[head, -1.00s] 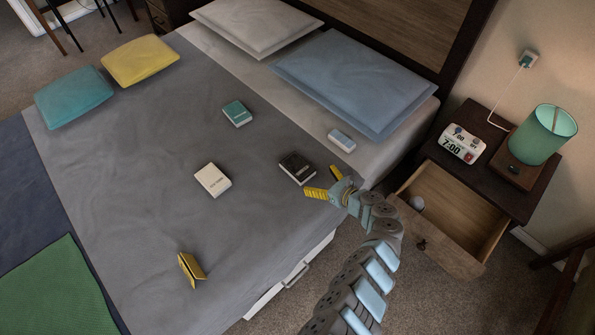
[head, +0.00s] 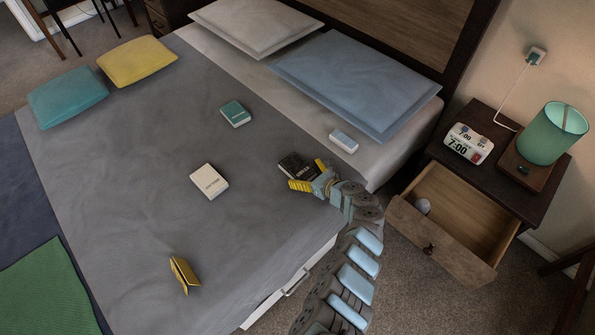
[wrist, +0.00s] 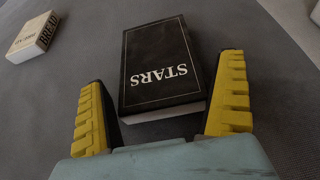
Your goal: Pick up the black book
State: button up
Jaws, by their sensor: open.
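The black book (head: 292,164) lies flat on the grey bed near its right edge, partly hidden by my gripper in the head view. In the wrist view the black book (wrist: 160,62) shows its cover with the word STARS, and its near end is at the mouth of the jaws. My gripper (head: 309,174) has yellow fingers spread apart. In the wrist view my gripper (wrist: 165,110) is open, with one finger on each side of the book's near end. I cannot tell whether either finger touches it.
A white book (head: 209,181) lies to the left, also in the wrist view (wrist: 32,36). An open drawer (head: 450,230) is at the right.

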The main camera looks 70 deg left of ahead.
jog(key=c, duration=1.1)
jog(key=shift+r+p, duration=0.4)
jog(key=shift+r, duration=0.1)
jog(key=r+p, duration=0.1)
jog(key=s+d+r+p, duration=0.1)
jog(key=r+p, duration=0.3)
jog(key=shift+s+d, duration=0.15)
jog(key=shift+d, duration=0.05)
jog(key=shift+s+d+r+p, duration=1.15)
jog(key=shift+s+d+p, duration=0.2)
jog(key=shift+d+p, duration=0.25)
jog(key=shift+s+d+r+p, duration=1.2)
jog(key=shift+s+d+p, duration=0.15)
jog(key=shift+p, duration=0.4)
jog(key=shift+s+d+r+p, duration=1.15)
jog(key=shift+s+d+p, duration=0.2)
jog(key=shift+d+p, duration=0.25)
jog(key=shift+a, duration=0.1)
